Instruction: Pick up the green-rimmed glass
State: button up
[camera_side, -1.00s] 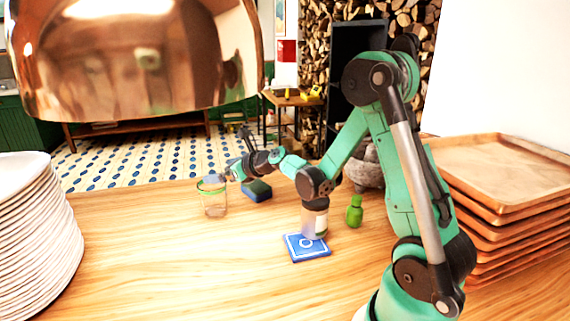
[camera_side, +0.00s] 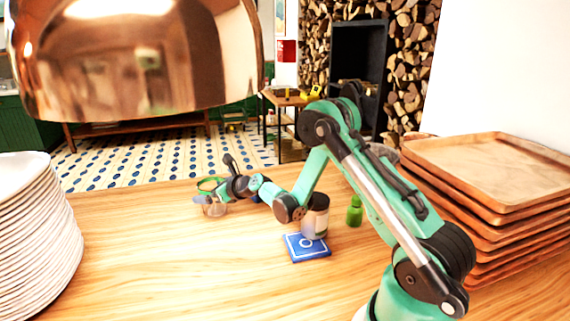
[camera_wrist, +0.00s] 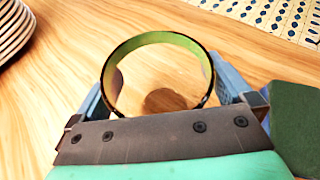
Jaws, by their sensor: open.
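The green-rimmed glass (camera_side: 209,184) stands on the wooden counter, left of centre in the side view. My gripper (camera_side: 208,204) is down at it and hides part of its body. In the wrist view, the glass's round rim (camera_wrist: 158,37) faces me, and the counter shows through its bottom. My gripper (camera_wrist: 162,82) is open there, with one blue finger on the left of the glass and one on the right. I cannot tell whether either finger touches it.
A dark green block (camera_wrist: 296,122) lies close right of my gripper. A jar (camera_side: 318,213) stands on a blue tile (camera_side: 307,254), beside a green bottle (camera_side: 354,212).

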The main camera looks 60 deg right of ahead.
jog(key=c, duration=1.1)
